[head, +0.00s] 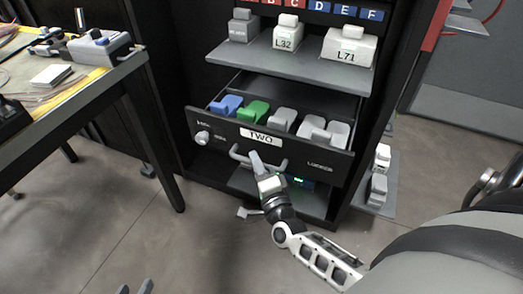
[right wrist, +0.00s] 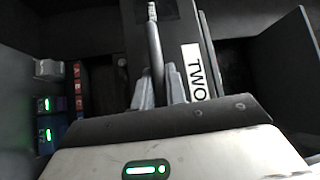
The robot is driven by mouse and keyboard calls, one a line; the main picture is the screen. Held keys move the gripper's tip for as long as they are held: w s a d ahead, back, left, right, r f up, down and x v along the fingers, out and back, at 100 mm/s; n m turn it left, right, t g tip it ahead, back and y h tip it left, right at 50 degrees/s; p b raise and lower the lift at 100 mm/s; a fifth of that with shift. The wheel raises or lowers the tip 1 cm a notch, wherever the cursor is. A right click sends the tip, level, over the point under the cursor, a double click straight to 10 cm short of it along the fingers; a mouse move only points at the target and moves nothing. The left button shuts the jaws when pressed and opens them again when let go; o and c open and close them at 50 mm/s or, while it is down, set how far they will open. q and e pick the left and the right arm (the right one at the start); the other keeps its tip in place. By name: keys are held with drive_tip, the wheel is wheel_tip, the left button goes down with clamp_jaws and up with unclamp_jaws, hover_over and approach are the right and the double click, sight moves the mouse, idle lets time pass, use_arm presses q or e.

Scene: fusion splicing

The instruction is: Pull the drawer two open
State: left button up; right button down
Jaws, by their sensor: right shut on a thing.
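Drawer two (head: 225,125) is a dark drawer with a white "TWO" label and a pale bar handle (head: 238,154). It stands out from the cabinet, and its inside shows from above. It holds a blue block (head: 226,105), a green block (head: 253,111) and several grey blocks. My right gripper (head: 256,160) is shut on the handle at the drawer's front. In the right wrist view the handle bar (right wrist: 154,45) runs between the fingers, beside the "TWO" label (right wrist: 195,70). Only the fingertips of my left gripper (head: 135,289) show, apart and empty, at the bottom edge.
A grey shelf (head: 290,68) with blocks labelled L32 (head: 286,33) and L71 (head: 348,47) is above the drawer. A workbench (head: 70,100) stands at the left. A low shelf (head: 380,207) with grey blocks is at the right. Floor in front is mostly clear.

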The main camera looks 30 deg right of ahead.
drive_tip(key=shift+s+a, duration=0.1)
drive_tip(key=shift+s, duration=0.05)
drive_tip(key=c, duration=1.4)
unclamp_jaws()
drive_tip(key=shift+c, duration=0.2)
drive_tip(key=shift+s+a, duration=0.1)
